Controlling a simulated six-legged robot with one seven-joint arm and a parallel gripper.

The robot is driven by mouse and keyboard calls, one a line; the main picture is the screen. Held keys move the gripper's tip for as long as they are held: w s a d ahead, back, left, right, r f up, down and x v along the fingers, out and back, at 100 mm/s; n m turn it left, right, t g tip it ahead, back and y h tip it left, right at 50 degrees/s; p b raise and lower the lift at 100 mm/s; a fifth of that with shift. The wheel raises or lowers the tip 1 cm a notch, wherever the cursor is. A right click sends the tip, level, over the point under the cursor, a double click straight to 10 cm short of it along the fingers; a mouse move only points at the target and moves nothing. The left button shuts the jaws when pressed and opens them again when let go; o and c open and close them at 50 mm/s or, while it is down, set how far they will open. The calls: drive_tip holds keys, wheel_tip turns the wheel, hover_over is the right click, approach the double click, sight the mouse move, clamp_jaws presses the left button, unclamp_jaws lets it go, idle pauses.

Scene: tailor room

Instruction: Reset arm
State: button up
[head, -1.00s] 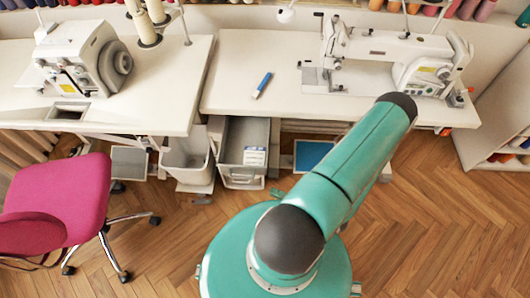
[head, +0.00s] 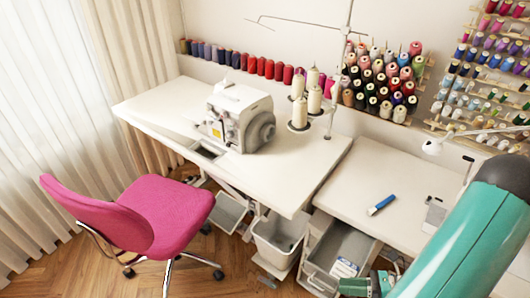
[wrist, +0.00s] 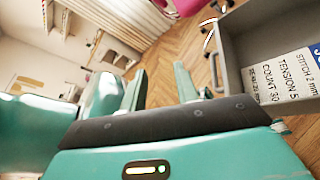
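My gripper (wrist: 160,82) shows in the wrist view with its two teal fingers apart and nothing between them. An open grey drawer (wrist: 232,75) lies just to its right, with a printed card (wrist: 285,78) inside reading stitch, tension and count values. In the head view, my teal arm crosses the lower right corner, and part of my gripper (head: 366,285) shows at the bottom edge beside the open drawer (head: 350,243). The card (head: 344,268) lies in that drawer.
A pink chair (head: 155,215) stands left on the wood floor. A white table (head: 160,110) bears a sewing machine (head: 238,118) and thread cones. A blue-handled tool (head: 382,204) lies on the right table (head: 350,180). A grey bin (head: 275,245) stands beside the drawer.

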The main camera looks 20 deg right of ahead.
drive_tip(key=w+a+r+n+h, duration=0.1)
drive_tip(key=a+r+n+h, duration=0.3)
drive_tip(key=r+n, duration=0.6)
drive_tip(key=w+a+r+n+g+h, duration=0.1)
drive_tip(key=a+r+n+h, duration=0.4)
drive_tip(key=r+n, duration=0.5)
drive_tip(key=w+a+r+n+h, duration=0.3)
drive_tip(key=a+r+n, duration=0.4)
drive_tip(key=r+n, duration=0.4)
drive_tip(key=shift+w+a+g+h, duration=0.2)
drive_tip(key=shift+a+g+h, duration=0.1)
drive_tip(key=shift+h, duration=0.4)
drive_tip(key=shift+d+r, duration=0.1)
